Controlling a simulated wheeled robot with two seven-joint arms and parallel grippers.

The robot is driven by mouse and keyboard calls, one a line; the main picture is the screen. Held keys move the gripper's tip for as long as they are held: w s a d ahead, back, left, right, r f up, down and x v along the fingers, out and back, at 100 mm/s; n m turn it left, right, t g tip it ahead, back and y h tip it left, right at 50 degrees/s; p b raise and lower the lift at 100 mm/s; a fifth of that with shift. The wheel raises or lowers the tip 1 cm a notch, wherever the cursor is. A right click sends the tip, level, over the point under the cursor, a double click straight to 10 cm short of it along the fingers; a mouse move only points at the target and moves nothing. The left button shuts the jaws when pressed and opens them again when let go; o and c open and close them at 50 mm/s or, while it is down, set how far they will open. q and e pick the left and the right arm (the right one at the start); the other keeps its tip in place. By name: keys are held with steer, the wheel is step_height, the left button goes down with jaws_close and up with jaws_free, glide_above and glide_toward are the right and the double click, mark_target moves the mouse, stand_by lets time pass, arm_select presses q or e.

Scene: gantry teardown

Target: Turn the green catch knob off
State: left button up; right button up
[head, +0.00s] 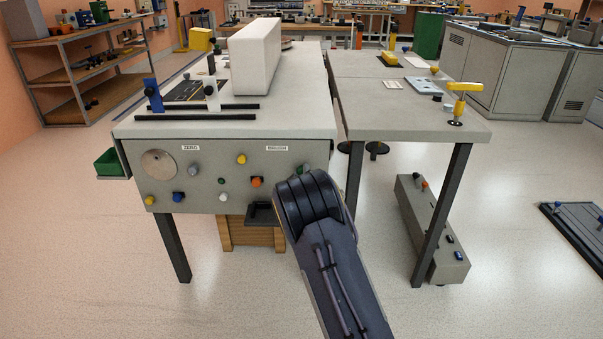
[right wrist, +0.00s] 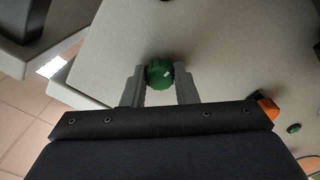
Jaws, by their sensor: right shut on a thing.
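The green catch knob (right wrist: 159,73) shows in the right wrist view, a ribbed round knob with a small white mark on its face. It sits on the grey panel, near the panel's edge. My right gripper (right wrist: 159,82) is shut on it, with one grey finger on each side. In the head view my right arm reaches up to the right end of the front panel (head: 205,197), and its dark wrist hides the fingers. My left gripper is not in view.
An orange knob (right wrist: 267,106) and a small green button (right wrist: 294,128) are on the panel near my right gripper. The head view shows more knobs and a round metal disc (head: 159,164) farther left. A second table (head: 400,117) stands close on the right.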

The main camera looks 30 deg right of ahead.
stand_by(0.6)
steer(key=o, duration=1)
steer(key=p+v, duration=0.1)
steer(key=v, duration=0.6)
steer(key=shift+s+a, duration=0.2)
steer(key=shift+s, duration=0.15)
